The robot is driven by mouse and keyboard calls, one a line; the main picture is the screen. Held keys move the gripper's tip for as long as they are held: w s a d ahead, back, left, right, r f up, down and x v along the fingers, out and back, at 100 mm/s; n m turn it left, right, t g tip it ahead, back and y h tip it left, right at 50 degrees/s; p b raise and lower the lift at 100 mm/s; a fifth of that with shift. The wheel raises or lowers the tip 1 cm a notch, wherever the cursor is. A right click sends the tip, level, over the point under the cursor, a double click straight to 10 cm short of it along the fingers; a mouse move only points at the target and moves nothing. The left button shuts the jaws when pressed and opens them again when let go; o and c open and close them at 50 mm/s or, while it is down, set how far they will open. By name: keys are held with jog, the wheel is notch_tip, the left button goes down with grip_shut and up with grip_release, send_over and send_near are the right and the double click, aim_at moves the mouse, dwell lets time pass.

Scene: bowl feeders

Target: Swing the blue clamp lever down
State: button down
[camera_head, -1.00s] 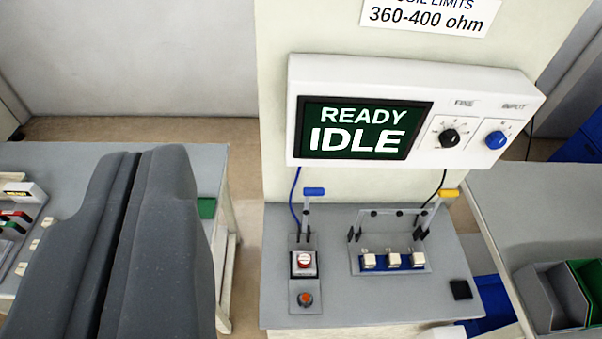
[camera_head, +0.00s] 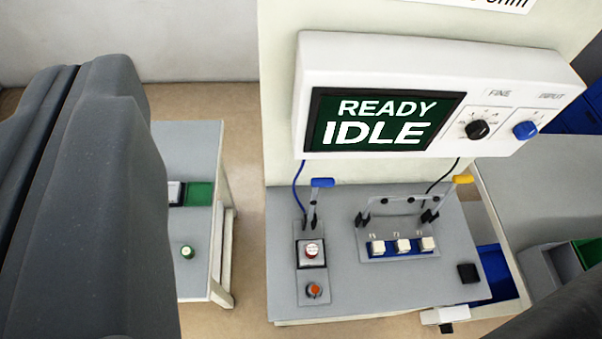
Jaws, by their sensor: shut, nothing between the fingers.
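The blue clamp lever (camera_head: 321,184) stands upright at the back of a small grey fixture plate on the grey test bench (camera_head: 345,295). Its blue handle is at the top, just below the meter box. An orange button (camera_head: 314,290) is on the same plate nearer the front. My gripper (camera_head: 60,90) is large and dark at the left of the view, shut and empty. It is well apart from the lever.
A white meter box (camera_head: 450,60) reading READY IDLE overhangs the bench's back. A side table (camera_head: 185,140) is at left; bins (camera_head: 560,265) are at right.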

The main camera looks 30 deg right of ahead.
jog(key=w+d+f+g+h+b, duration=0.25)
jog(key=w+d+f+h, duration=0.2)
jog(key=f, duration=0.75)
jog(key=w+d+f+n+g+h+b, duration=0.15)
jog(key=w+d+f+g+h, duration=0.35)
jog(key=f, duration=0.8)
jog(key=w+d+f+m+g+h+b, duration=0.1)
jog(key=w+d+f+g+h+b, duration=0.15)
jog(key=w+f, duration=0.7)
jog(key=w+a+f+n+t+h+b, duration=0.1)
jog(key=w+f+n+h+b, duration=0.1)
jog(key=f, duration=0.5)
jog(key=w+a+f+n+h+b, duration=0.1)
jog(key=w+f+n+h+b, duration=0.1)
jog(key=f, duration=0.6)
jog(key=shift+w+a+t+h, duration=0.15)
jog(key=shift+a+t+h, duration=0.05)
jog(key=shift+t+h, duration=0.2)
